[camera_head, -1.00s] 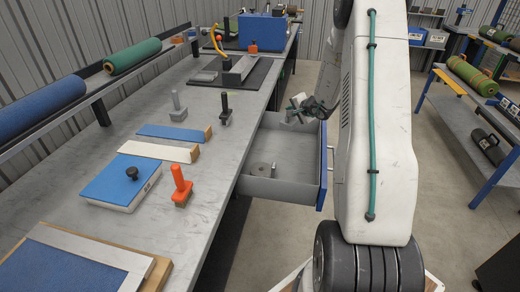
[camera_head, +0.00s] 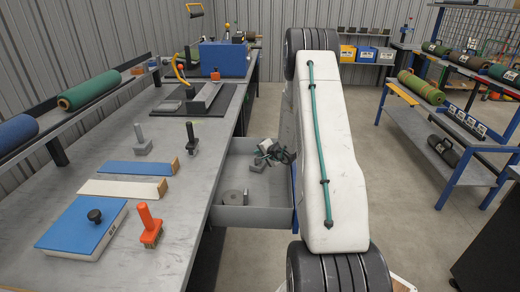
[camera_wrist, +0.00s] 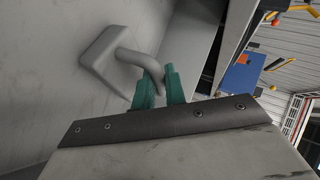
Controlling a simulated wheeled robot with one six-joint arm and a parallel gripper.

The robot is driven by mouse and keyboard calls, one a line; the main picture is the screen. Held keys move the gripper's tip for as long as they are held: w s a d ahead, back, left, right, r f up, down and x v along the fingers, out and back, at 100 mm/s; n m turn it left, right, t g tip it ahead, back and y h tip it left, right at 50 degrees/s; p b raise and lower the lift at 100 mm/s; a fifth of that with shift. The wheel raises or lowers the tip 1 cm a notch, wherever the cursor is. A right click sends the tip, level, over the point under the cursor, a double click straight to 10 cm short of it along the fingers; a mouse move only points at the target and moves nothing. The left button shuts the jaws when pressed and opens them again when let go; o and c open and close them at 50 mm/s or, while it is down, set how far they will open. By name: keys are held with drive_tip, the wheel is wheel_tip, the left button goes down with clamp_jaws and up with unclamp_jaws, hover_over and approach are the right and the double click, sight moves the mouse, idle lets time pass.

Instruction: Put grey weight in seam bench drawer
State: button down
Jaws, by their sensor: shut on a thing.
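The grey weight (camera_wrist: 104,56) has a flat squarish base and a bent handle. In the wrist view the green fingertips (camera_wrist: 160,88) of my gripper are shut on its handle, with the weight tilted in the picture. In the head view my gripper (camera_head: 268,152) and the grey weight (camera_head: 257,165) are over or within the far part of the open drawer (camera_head: 268,216) of the seam bench (camera_head: 150,248). I cannot tell whether the weight touches the drawer floor. My arm hides part of the drawer's right side.
A round grey piece and a small upright part (camera_head: 234,197) lie in the drawer's near left. An orange-handled brush (camera_head: 150,225), a blue-topped block (camera_head: 80,228) and strips (camera_head: 135,168) lie on the bench. A shelf with rolls (camera_head: 440,130) stands at the right.

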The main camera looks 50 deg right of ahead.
idle(0.3)
drive_tip(key=c, duration=1.5)
unclamp_jaws()
drive_tip(key=shift+f, duration=0.1)
drive_tip(key=shift+o, duration=0.2)
